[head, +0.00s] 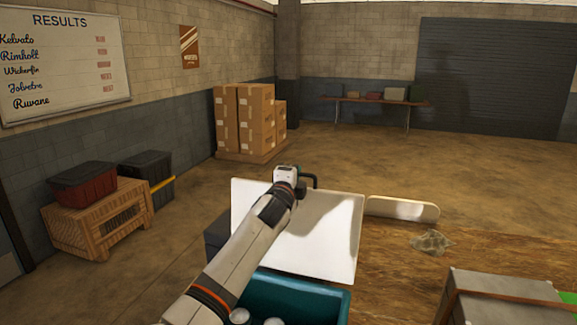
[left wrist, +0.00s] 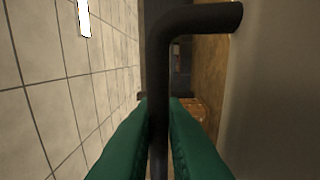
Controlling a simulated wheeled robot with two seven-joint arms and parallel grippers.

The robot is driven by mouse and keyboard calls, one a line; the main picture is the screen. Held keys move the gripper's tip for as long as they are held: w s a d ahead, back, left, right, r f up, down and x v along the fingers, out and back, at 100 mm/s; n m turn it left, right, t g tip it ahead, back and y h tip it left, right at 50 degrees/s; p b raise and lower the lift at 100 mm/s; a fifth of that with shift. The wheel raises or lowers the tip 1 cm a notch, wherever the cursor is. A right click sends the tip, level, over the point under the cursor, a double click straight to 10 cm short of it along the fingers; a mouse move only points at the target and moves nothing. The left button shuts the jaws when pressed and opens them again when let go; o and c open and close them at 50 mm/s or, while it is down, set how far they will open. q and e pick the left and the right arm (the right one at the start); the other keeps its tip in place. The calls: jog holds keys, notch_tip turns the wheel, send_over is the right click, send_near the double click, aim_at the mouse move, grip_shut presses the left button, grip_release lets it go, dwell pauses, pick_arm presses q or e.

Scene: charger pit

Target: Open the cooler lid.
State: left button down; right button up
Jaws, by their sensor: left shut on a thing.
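The cooler is a teal box (head: 342,305) at the bottom middle of the head view, with pale round things showing inside. Its white lid (head: 335,225) is raised, standing tilted up behind the box. A black handle (head: 312,177) is at the lid's top edge. My left gripper (head: 290,176) is at that handle, its arm crossing in front of the lid. In the left wrist view the green fingers (left wrist: 158,140) are shut on the black handle bar (left wrist: 190,20), one on each side. The lid's hinge is hidden. My right gripper is not in view.
A wooden table (head: 390,260) lies right of the lid, with a crumpled clear thing (head: 432,242), a pale board (head: 402,208) and a grey case (head: 500,297). A crate (head: 95,220) with a red-lidded bin stands left. Boxes (head: 245,120) are stacked behind. The floor between is clear.

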pick_arm(q)
jog(key=shift+w+d, duration=0.1)
jog(key=shift+w, duration=0.3)
jog(key=c, duration=1.8)
grip_release()
jog(key=shift+s+f, duration=0.1)
jog(key=shift+s, duration=0.05)
jog(key=shift+s+a, duration=0.25)
jog(key=shift+s, duration=0.25)
jog(key=b+v, duration=0.3)
jog(key=v, duration=0.7)
jog(key=shift+s, duration=0.4)
